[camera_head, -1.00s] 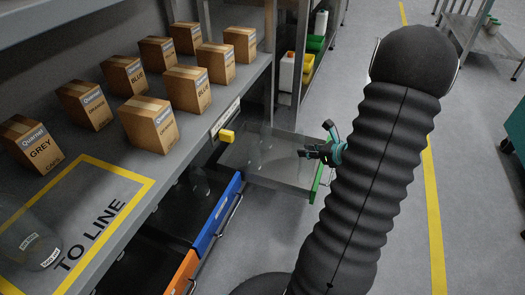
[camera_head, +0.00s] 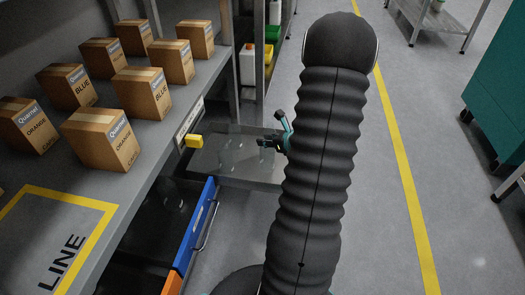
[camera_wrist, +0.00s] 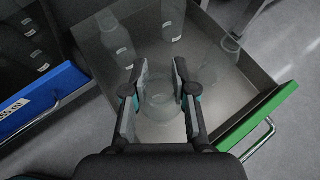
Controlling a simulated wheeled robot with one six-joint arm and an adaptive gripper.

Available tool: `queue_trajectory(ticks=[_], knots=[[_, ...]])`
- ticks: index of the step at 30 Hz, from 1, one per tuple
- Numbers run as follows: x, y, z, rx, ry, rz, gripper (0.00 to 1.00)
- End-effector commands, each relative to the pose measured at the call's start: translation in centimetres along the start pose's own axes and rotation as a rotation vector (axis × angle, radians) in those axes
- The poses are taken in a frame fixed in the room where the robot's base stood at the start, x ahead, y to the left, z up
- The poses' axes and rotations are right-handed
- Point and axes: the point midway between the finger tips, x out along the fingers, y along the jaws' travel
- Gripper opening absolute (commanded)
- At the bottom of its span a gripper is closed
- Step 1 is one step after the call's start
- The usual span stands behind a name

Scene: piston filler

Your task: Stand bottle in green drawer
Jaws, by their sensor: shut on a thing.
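The green drawer (camera_wrist: 262,112) is pulled open. Its grey interior (camera_head: 255,172) shows in the head view, with my arm hiding its front there. My gripper (camera_head: 268,143) is over the drawer, its fingers also in the wrist view (camera_wrist: 157,78). It is shut on a clear bottle (camera_wrist: 158,102), seen from above between the fingers; whether its base touches the drawer floor I cannot tell. Other clear bottles stand in the drawer: one at the back left (camera_wrist: 116,42), one at the back (camera_wrist: 173,20), and a fainter clear shape (camera_wrist: 229,46) on the right.
A blue-fronted drawer (camera_head: 194,228) is open beside the green one and holds clear bottles. An orange-fronted drawer (camera_head: 172,284) is nearer. Several cardboard boxes (camera_head: 102,138) stand on the bench above. A yellow block (camera_head: 194,141) is at the bench edge.

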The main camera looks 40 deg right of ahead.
Motion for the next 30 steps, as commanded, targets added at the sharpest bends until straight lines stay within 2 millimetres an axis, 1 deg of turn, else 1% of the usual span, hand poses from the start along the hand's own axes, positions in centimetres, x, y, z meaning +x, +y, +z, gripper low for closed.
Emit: queue_trajectory(ticks=[1,2,7,15,28,29,30], knots=[[0.7,0.3,-0.1,-0.001,0.000,0.003,0.00],[0.9,0.3,-0.1,-0.001,0.000,0.001,0.00],[1.6,0.5,-0.4,0.000,0.001,0.001,0.00],[3.2,0.5,-3.4,0.002,0.000,0.001,0.00],[3.5,0.4,-3.9,-0.001,-0.001,0.000,0.00],[3.5,0.4,-3.9,-0.001,0.000,0.000,0.29],[3.5,0.4,-3.8,-0.001,0.000,0.000,0.39]])
